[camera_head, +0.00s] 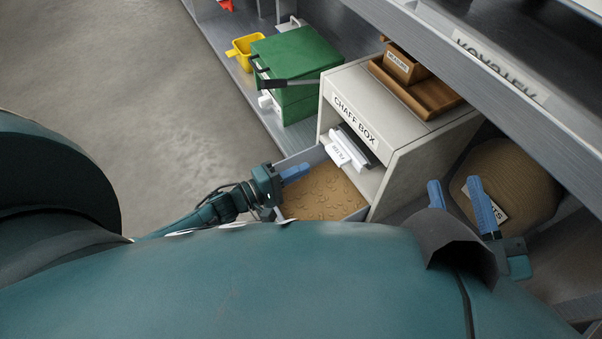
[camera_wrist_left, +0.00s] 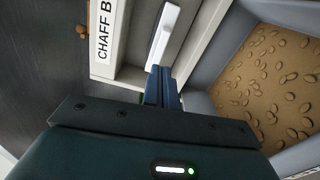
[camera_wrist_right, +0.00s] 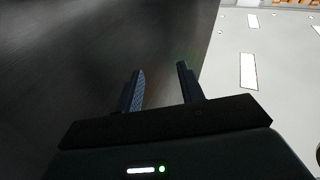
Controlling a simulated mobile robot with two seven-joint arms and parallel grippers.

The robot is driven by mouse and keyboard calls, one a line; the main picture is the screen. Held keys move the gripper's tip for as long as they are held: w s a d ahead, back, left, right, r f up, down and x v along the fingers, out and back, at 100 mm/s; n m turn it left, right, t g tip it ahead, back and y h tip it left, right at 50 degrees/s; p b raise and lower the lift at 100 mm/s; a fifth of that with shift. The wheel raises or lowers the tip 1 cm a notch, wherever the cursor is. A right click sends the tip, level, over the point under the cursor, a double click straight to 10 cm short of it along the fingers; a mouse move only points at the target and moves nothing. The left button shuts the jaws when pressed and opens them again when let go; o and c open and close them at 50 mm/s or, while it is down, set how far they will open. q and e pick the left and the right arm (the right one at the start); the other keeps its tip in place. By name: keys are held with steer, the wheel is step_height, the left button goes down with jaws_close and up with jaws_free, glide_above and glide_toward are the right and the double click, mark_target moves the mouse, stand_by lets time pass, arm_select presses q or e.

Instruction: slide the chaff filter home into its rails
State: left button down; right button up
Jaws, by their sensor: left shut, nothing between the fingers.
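The chaff box (camera_head: 358,121) is a pale cabinet with a dark slot in its front. The chaff filter (camera_head: 359,146), a dark slab with a white labelled front, sits in the slot with its front end sticking out; its depth on the rails is hidden. Its white front edge shows in the left wrist view (camera_wrist_left: 164,33). My left gripper (camera_head: 306,169) is shut and empty, below and left of the filter in the head view. In its wrist view the fingertips lie close below the white front; contact cannot be told. My right gripper (camera_head: 456,181) is open and empty, right of the box.
An open drawer (camera_head: 362,214) of brown pieces juts out below the filter, beside my left gripper. A green bin (camera_head: 300,55) and a yellow bucket (camera_head: 243,50) stand behind. A wooden tray (camera_head: 433,104) sits on the box. A round labelled sack (camera_head: 520,180) is at right.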

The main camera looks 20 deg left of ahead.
mark_target(332, 157)
arm_select(q)
steer(key=b+x, duration=0.2)
steer(key=x, duration=0.2)
steer(key=shift+w+d, duration=0.15)
steer(key=shift+d, duration=0.15)
steer(key=shift+w+d+b, duration=0.3)
steer(key=shift+w+d, duration=0.1)
steer(key=shift+w, duration=0.05)
arm_select(e)
steer(key=shift+w+r+t+y, duration=0.25)
steer(key=shift+r+t+y, duration=0.05)
steer(key=shift+r+y, duration=0.3)
arm_select(q)
steer(key=shift+x, duration=0.95)
arm_select(e)
steer(key=shift+a+f+n, duration=0.1)
steer(key=shift+n, duration=0.2)
